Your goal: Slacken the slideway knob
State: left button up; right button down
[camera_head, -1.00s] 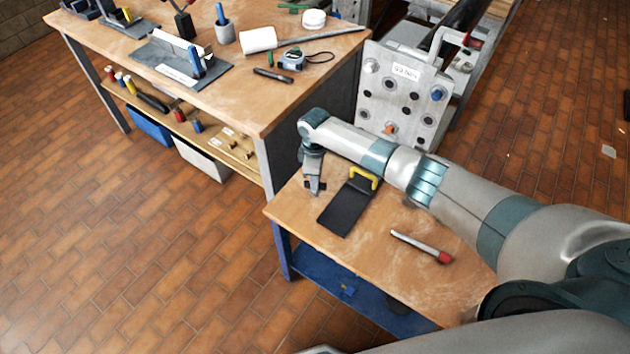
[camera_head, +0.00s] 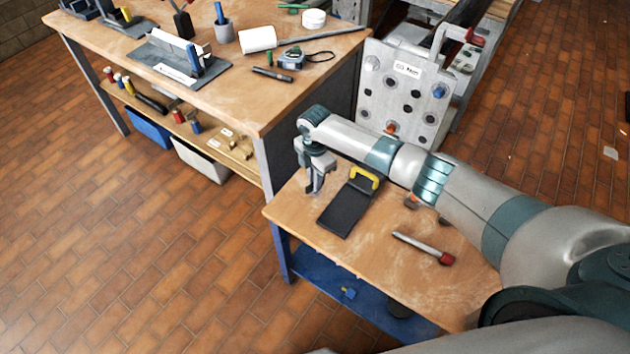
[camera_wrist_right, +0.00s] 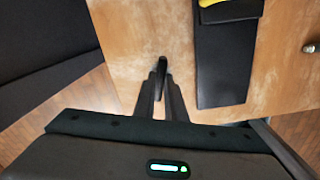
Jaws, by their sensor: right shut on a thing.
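My right gripper (camera_head: 318,186) points down at the left end of the low wooden bench. In the right wrist view its two fingers (camera_wrist_right: 161,92) are closed on a narrow black piece (camera_wrist_right: 161,72), which looks like the slideway knob. The fingers hide most of it, and I cannot tell how tight it sits. The bench top lies just around it. My left gripper is not in view.
A black plate (camera_head: 342,215) with a yellow handle (camera_head: 364,178) lies right of the gripper. A red-ended rod (camera_head: 424,247) lies nearer the front. An upright grey flange plate (camera_head: 403,103) stands behind the arm. A larger workbench (camera_head: 190,95) with tools is at left.

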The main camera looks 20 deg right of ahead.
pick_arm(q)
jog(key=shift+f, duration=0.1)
pick_arm(e)
jog(key=shift+s+f+n, duration=0.1)
jog(key=shift+f+n, duration=0.05)
jog(key=shift+n, duration=0.15)
jog(key=c, duration=1.8)
grip_release()
